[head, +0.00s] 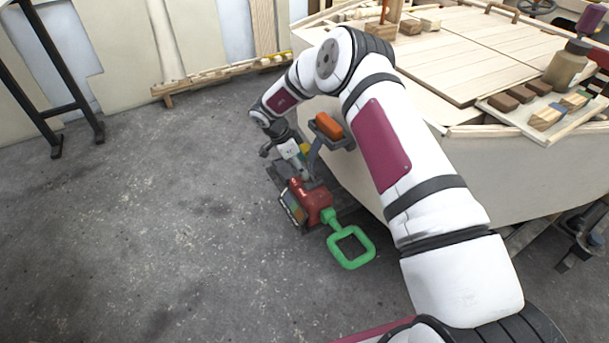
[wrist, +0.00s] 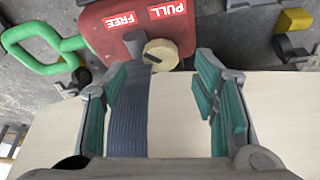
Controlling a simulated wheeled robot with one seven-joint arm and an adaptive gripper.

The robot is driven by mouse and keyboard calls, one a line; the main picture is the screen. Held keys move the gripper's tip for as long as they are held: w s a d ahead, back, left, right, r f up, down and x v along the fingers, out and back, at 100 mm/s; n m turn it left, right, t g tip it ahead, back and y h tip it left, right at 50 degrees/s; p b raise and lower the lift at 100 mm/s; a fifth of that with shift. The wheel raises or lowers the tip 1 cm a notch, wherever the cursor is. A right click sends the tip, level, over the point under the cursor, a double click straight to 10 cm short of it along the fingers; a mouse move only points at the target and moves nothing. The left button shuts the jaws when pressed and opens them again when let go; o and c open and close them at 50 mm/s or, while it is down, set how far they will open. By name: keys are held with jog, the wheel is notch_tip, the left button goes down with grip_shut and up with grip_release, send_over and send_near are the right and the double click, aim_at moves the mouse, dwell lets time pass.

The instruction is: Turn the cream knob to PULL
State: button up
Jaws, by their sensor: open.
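The cream knob (wrist: 160,55) is on a red housing (wrist: 100,28) in the wrist view, below the white-lettered labels FREE (wrist: 120,20) and PULL (wrist: 167,10). A small dark mark shows on its left side; I cannot tell exactly which label it points to. A grey rounded piece (wrist: 134,42) stands just left of it. My gripper (wrist: 163,72) is open, its teal-padded fingers on either side below the knob, with nothing held. In the head view the red housing (head: 314,203) sits low beside the hull, under my gripper (head: 303,174); the knob is hidden there.
A green square handle (head: 350,247) extends from the housing. A ribbed grey strap (wrist: 140,115) runs below the knob over the pale hull panel. A yellow block (wrist: 293,20) is at upper right. Grey floor (head: 150,230) is clear at left; the hull side (head: 510,185) stands at right.

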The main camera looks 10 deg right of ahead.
jog(key=shift+b+x, duration=0.5)
jog(key=shift+x, duration=1.4)
jog(key=shift+c, duration=0.5)
jog(key=c, duration=1.1)
